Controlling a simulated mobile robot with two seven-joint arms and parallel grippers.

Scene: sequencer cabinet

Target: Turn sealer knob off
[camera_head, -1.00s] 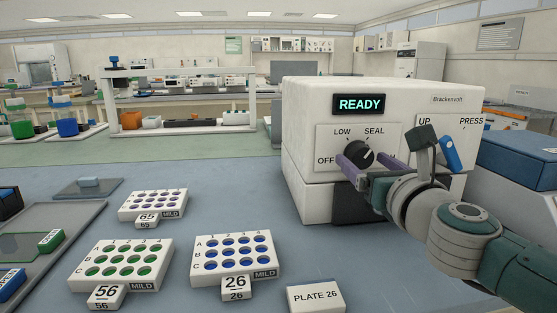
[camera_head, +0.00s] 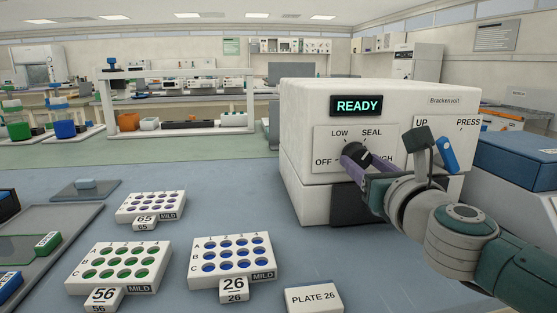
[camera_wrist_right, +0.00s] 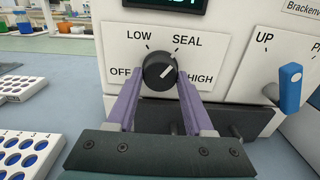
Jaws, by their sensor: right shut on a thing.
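The sealer knob (camera_head: 364,151) is a round black dial on the white front of the sealer (camera_head: 310,122). Its labels read OFF, LOW, SEAL and HIGH. In the wrist view the knob (camera_wrist_right: 159,70) has its white mark pointing up and to the right, toward SEAL. My right gripper (camera_head: 368,158) has its purple fingers on either side of the knob, shut on it. In the wrist view the fingers (camera_wrist_right: 159,84) meet the knob's lower left and lower right sides. My left gripper is not in view.
The sealer's display (camera_head: 357,106) reads READY. A blue UP/PRESS lever (camera_head: 447,155) stands close to the right of my right arm.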

